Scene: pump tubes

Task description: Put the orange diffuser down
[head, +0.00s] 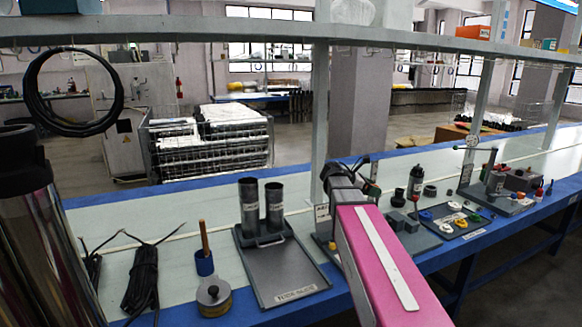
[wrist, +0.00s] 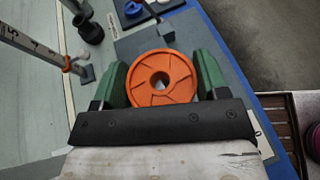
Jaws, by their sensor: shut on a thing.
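In the wrist view the orange diffuser (wrist: 180,72), a round ribbed disc with a centre hole, sits between the two green fingers of my gripper (wrist: 160,80). The fingers press on it from left and right, and the gripper is shut on it. A grey plate (wrist: 150,42) lies behind and beneath it; I cannot tell the height between them. In the head view my pink arm reaches over the bench, and the diffuser is hidden there.
A grey tray (head: 472,233) with small coloured rings lies right of my arm in the head view. A stand with two dark tubes (head: 249,207) is on the left. In the wrist view, black cylinders (wrist: 90,31) and a scaled rod (wrist: 37,47) stand left; the blue bench edge (wrist: 222,50) runs right.

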